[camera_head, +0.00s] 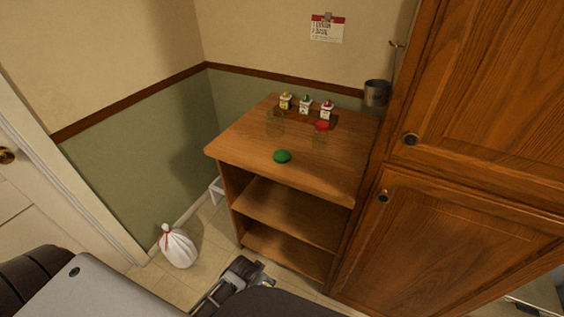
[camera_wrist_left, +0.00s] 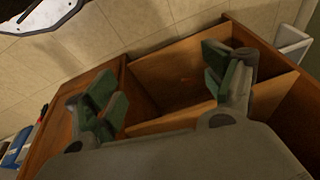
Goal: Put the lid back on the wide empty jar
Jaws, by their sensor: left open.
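A green lid (camera_head: 282,156) lies on the wooden top of a small open cabinet, near its front edge. An open clear glass jar (camera_head: 275,117), which looks wide and empty, stands behind it toward the back left. A narrower clear jar with a red lid (camera_head: 321,127) stands to the right. My left gripper (camera_head: 249,272) is low in front of the cabinet, below its top and apart from the lid and jars. In the left wrist view its fingers (camera_wrist_left: 173,85) are open and empty, facing the cabinet's open shelves. My right gripper is not in view.
Several small bottles (camera_head: 306,105) with coloured caps stand at the back of the cabinet top (camera_head: 240,143). A tall wooden cupboard (camera_head: 440,225) borders it on the right. A grey metal cup (camera_head: 376,93) is beside the cupboard. A white bag (camera_head: 177,248) sits on the floor at left.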

